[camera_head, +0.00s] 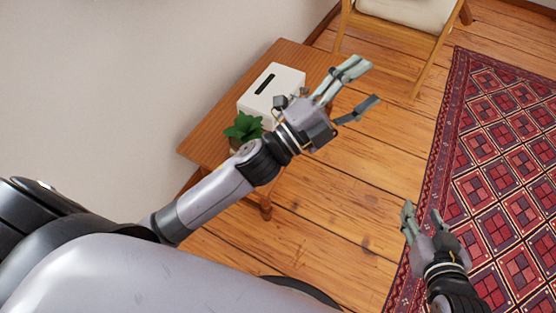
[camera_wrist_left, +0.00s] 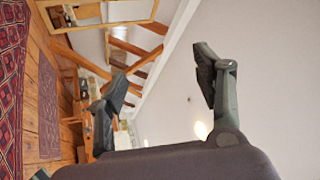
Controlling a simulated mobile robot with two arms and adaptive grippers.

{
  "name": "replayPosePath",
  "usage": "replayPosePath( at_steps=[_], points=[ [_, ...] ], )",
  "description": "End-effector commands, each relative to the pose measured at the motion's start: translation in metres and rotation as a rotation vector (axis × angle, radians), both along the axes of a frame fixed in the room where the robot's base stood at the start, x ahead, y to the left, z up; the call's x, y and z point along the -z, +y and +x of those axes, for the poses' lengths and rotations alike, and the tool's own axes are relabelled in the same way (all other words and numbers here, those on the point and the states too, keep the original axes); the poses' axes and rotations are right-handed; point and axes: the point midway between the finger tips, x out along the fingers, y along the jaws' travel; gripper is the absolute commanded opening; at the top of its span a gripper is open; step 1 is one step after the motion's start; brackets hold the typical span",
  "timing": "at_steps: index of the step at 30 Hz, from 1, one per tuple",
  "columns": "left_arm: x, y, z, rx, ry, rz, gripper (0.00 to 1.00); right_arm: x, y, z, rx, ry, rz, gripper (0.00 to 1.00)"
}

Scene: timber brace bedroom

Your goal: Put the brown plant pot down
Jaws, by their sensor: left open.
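A green leafy plant (camera_head: 243,126) stands on the small wooden side table (camera_head: 212,130). A little of its brown pot (camera_head: 235,144) shows below the leaves; the rest is hidden behind my left forearm. My left gripper (camera_head: 359,88) is open and empty, out past the table's right edge and apart from the pot. In the left wrist view its two fingers (camera_wrist_left: 165,82) are spread with nothing between them, and the pot is not in that view.
A white box with a dark slot (camera_head: 272,88) stands on the table beside the plant. A wooden chair with a pale cushion (camera_head: 410,12) is at the top. A red patterned rug (camera_head: 500,150) covers the right side. The wooden floor between table and rug is clear.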

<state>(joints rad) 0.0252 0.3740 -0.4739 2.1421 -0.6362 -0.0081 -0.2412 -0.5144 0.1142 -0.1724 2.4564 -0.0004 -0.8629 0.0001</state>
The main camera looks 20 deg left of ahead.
Motion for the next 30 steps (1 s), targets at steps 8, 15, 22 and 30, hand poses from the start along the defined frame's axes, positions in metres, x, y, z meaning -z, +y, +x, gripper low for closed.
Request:
replayPosePath(
  at_steps=[8,15,22,30],
  points=[
    [0.136,0.104,-0.045,-0.338,0.927,-0.682,0.61,0.0,0.0,0.0,0.0,0.0,0.0,0.4],
    [0.184,0.114,-0.093,-0.426,1.224,-0.855,0.61,0.0,0.0,0.0,0.0,0.0,0.0,0.4],
    [0.185,0.114,-0.094,-0.427,1.232,-0.857,0.61,0.0,0.0,0.0,0.0,0.0,0.0,0.4],
    [0.185,0.114,-0.093,-0.427,1.231,-0.854,0.61,-0.001,0.0,0.001,0.001,-0.003,0.0,0.4]
  ],
)
